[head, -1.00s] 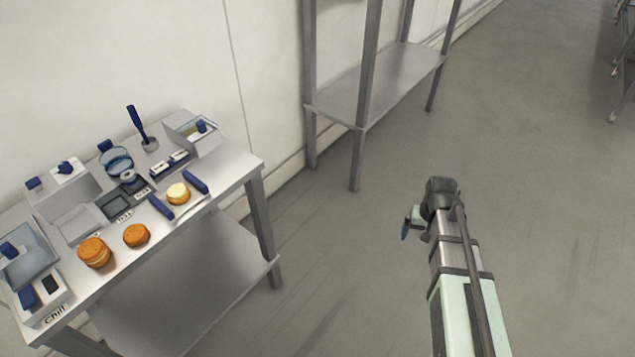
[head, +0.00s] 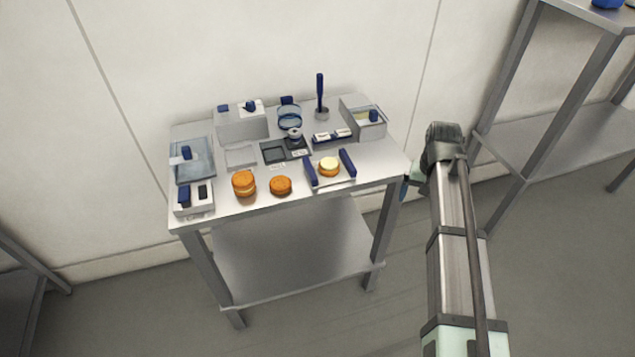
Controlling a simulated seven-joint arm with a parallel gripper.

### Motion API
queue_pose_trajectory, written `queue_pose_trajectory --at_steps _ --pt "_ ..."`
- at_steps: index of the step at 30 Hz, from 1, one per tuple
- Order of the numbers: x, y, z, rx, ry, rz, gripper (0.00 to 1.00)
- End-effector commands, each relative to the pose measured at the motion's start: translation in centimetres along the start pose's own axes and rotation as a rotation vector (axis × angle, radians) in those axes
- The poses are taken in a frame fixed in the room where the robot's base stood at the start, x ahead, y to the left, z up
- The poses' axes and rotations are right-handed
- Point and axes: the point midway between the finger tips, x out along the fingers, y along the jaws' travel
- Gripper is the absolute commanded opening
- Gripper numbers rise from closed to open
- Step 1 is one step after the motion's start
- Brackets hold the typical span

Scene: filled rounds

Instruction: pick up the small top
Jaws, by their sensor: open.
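A small orange-brown round (head: 280,185), which looks like the small top, lies flat near the front edge of the steel table (head: 225,206). A taller filled round (head: 243,183) with a pale layer stands just left of it. A round with a pale cream top (head: 329,167) sits to its right on a flat board between two blue handles. My gripper (head: 406,186) shows only in part, beside the table's right front corner, right of all the rounds and apart from them. It is open and holds nothing that I can see. My own arm hides most of it.
A lidded clear box (head: 192,160), a grey bin (head: 240,124), a blue-rimmed bowl (head: 290,117), an upright blue-handled tool (head: 320,95) and an open-topped box (head: 362,117) crowd the table's back and left. A steel rack (head: 545,135) stands at right.

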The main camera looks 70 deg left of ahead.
Motion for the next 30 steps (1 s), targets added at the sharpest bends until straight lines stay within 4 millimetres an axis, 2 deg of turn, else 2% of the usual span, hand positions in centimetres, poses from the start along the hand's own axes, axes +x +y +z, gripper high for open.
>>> queue_pose_trajectory --at_steps 1,8,14,18,21,24,27,30 --pt "-1.0 -2.8 -0.6 -0.033 0.003 0.0 0.95" --pt "-5.0 -13.1 -0.8 -0.15 0.001 0.0 0.95" --pt "-8.5 -22.1 0.3 -0.251 0.001 -0.001 0.95" --pt "-11.2 -28.4 1.9 -0.324 0.0 -0.001 0.95" --pt "-12.8 -32.2 3.2 -0.367 0.0 -0.001 0.95" --pt "-14.0 -35.0 4.4 -0.399 -0.001 0.0 0.95" --pt "-14.8 -36.7 5.2 -0.42 -0.001 0.0 0.95" --pt "-15.2 -37.5 5.6 -0.429 -0.001 0.0 0.95"
